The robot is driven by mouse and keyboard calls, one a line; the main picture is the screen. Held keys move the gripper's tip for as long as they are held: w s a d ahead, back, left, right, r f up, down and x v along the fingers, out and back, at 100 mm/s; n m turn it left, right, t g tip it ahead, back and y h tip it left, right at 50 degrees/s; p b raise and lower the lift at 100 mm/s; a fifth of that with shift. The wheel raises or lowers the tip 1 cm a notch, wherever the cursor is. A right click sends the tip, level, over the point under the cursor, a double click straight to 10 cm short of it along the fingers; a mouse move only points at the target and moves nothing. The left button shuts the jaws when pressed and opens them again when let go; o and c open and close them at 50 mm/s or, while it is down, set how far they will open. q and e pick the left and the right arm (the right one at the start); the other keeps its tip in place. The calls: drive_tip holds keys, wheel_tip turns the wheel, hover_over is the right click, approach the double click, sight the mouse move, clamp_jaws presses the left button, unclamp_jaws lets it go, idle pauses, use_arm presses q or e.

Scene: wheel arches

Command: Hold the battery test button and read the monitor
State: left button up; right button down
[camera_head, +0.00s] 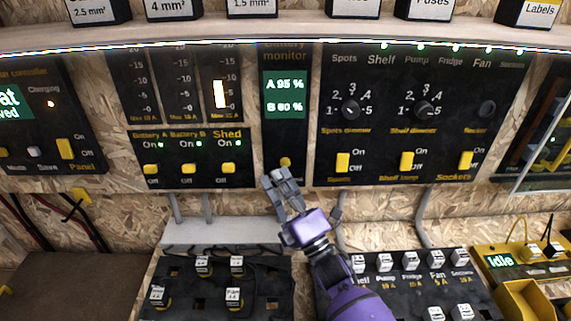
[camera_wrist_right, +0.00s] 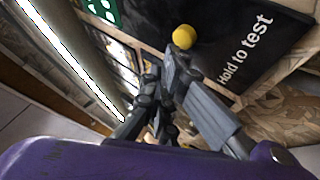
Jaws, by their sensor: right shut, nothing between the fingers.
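The battery monitor (camera_head: 286,136) is a black panel in the middle of the wall, and its green display (camera_head: 285,95) reads A 95 % and B 60 %. The yellow test button (camera_head: 285,162) sits at the panel's lower part. In the right wrist view the round yellow button (camera_wrist_right: 184,37) shows beside the words "Hold to test". My right gripper (camera_head: 277,176) is shut and empty, its fingertips just below the button. In the right wrist view the fingertips (camera_wrist_right: 172,62) are close to the button; I cannot tell whether they touch it. My left gripper is not in view.
A switch panel (camera_head: 190,176) with yellow switches is left of the monitor, and a dimmer panel (camera_head: 385,172) with knobs is right. A shelf edge (camera_head: 200,32) with labelled boxes runs above. Black fuse boards (camera_head: 265,282) lie below.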

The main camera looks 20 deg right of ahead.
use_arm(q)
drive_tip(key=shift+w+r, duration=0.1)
use_arm(e)
drive_tip(key=shift+s, duration=0.25)
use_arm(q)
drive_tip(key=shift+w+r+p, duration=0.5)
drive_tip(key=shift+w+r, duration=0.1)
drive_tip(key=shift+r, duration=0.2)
use_arm(e)
drive_tip(key=s, duration=0.1)
drive_tip(key=s+a, duration=0.1)
drive_tip(key=s, duration=0.2)
drive_tip(key=shift+s+a, duration=0.25)
drive_tip(key=shift+s, duration=0.05)
